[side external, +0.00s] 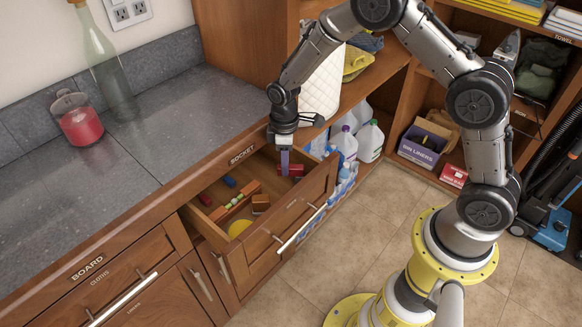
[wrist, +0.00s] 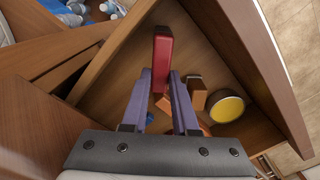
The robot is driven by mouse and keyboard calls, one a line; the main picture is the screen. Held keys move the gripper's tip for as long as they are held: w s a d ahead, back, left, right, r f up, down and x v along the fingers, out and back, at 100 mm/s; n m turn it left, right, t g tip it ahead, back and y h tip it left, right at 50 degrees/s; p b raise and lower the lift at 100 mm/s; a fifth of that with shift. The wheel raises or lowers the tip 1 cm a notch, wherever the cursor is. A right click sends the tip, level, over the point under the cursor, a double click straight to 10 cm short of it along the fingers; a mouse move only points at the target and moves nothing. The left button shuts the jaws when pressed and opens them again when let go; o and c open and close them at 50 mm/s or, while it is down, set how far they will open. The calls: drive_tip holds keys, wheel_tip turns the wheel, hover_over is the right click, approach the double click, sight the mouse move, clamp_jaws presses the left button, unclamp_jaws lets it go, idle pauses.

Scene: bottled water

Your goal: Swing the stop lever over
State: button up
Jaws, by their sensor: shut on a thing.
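The drawer (side external: 262,243) is open beneath the grey counter. My gripper (side external: 285,168) points down into it near the right end. A red bar-shaped piece (wrist: 161,45) stands between my purple fingertips (wrist: 161,76) in the wrist view, and they are shut on it. In the side view this red piece (side external: 296,171) shows beside the fingers, partly behind them. I cannot tell for certain whether it is the stop lever. No other part is clearly a lever.
The drawer also holds a yellow round piece (side external: 239,229), orange-brown blocks (side external: 261,201), a blue piece (side external: 229,181) and another red piece (side external: 205,199). The drawer walls lie close around my gripper. A bottle (side external: 112,75) and a red-filled jar (side external: 79,123) stand on the counter.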

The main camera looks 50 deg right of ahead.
drive_tip(key=shift+w+d+m, duration=0.2)
drive_tip(key=shift+d+m, duration=0.1)
drive_tip(key=shift+m, duration=0.7)
drive_tip(key=shift+w+d+m, duration=0.15)
drive_tip(key=shift+d+m, duration=0.1)
drive_tip(key=shift+m, duration=0.75)
drive_tip(key=shift+w+d+m, duration=0.1)
drive_tip(key=shift+d+m, duration=0.25)
drive_tip(key=shift+m, duration=0.65)
drive_tip(key=shift+w+d+m, duration=0.1)
drive_tip(key=shift+d+m, duration=0.2)
drive_tip(key=shift+m, duration=0.7)
drive_tip(key=o, duration=1.2)
drive_tip(key=shift+s, duration=0.1)
drive_tip(key=shift+d, duration=0.1)
drive_tip(key=shift+c, duration=0.3)
